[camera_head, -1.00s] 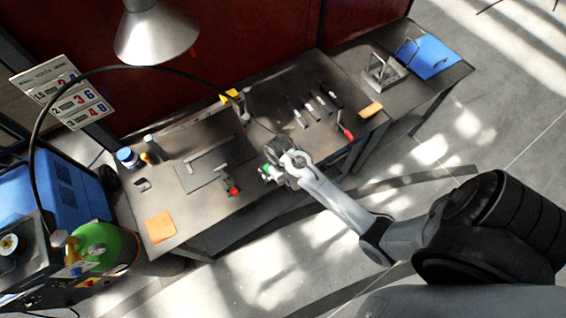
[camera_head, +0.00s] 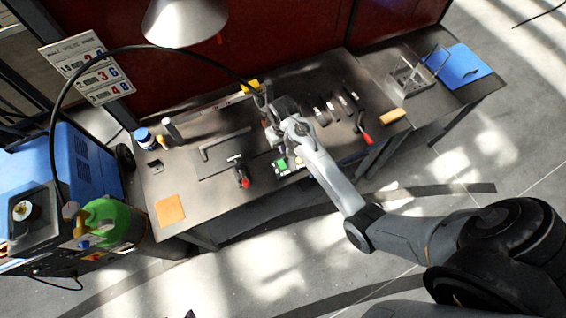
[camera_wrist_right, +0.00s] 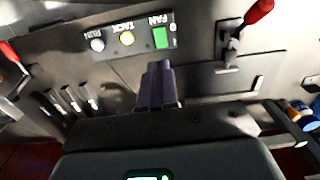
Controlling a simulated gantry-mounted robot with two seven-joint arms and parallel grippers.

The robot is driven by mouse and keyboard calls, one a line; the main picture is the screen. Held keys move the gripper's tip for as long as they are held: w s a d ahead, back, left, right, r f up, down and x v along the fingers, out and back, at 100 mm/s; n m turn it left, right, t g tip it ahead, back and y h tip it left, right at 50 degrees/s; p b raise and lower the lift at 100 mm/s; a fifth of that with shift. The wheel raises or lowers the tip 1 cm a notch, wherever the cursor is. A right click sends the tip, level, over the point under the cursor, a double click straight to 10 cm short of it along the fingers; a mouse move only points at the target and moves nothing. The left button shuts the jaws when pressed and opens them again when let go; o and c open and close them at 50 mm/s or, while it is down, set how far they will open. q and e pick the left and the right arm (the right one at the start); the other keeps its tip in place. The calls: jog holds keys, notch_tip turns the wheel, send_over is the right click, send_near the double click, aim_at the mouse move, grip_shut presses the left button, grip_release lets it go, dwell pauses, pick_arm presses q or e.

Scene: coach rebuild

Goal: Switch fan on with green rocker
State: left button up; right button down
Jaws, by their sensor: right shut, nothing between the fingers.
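The green rocker (camera_head: 281,163) sits on a small control panel at the table's front edge. In the right wrist view the green rocker (camera_wrist_right: 160,38) is beside the label FAN, on a dark panel (camera_wrist_right: 127,56) that also has TACK and RUN buttons. My right gripper (camera_head: 270,124) is over the table, behind the panel and apart from the rocker. In the wrist view its fingers (camera_wrist_right: 158,66) are together and empty, pointing towards the panel side. Whether the rocker is pressed cannot be told. My left gripper is not in view.
A red-handled clamp (camera_head: 243,178) stands left of the panel. Several hand tools lie on the right, near another red handle (camera_head: 365,137). A grey hood (camera_head: 184,22) hangs above the back. A black cable arches over the table. An orange pad (camera_head: 170,210) lies front left.

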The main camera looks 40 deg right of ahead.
aim_at(283, 167)
notch_tip(283, 167, down, 12)
jog(key=shift+f+p, duration=0.2)
jog(key=shift+p, duration=0.25)
jog(key=shift+f, duration=0.6)
